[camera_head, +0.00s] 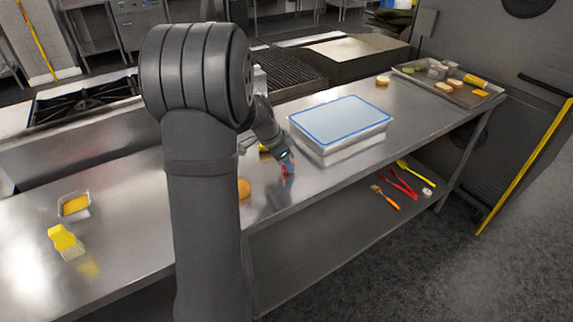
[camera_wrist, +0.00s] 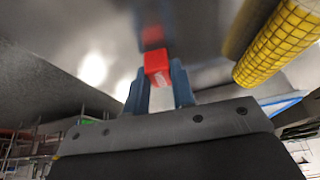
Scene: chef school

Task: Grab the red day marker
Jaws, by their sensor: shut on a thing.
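A reddish reflection shows on the steel in the wrist view. I cannot tell whether the marker touches the counter.
A blue-rimmed lidded container (camera_head: 342,121) stands right of my gripper. A yellow gridded object (camera_wrist: 280,42) is close at right in the wrist view. A round orange-brown item (camera_head: 243,188) lies left of my gripper. A tray of food (camera_head: 420,76) is at the far right.

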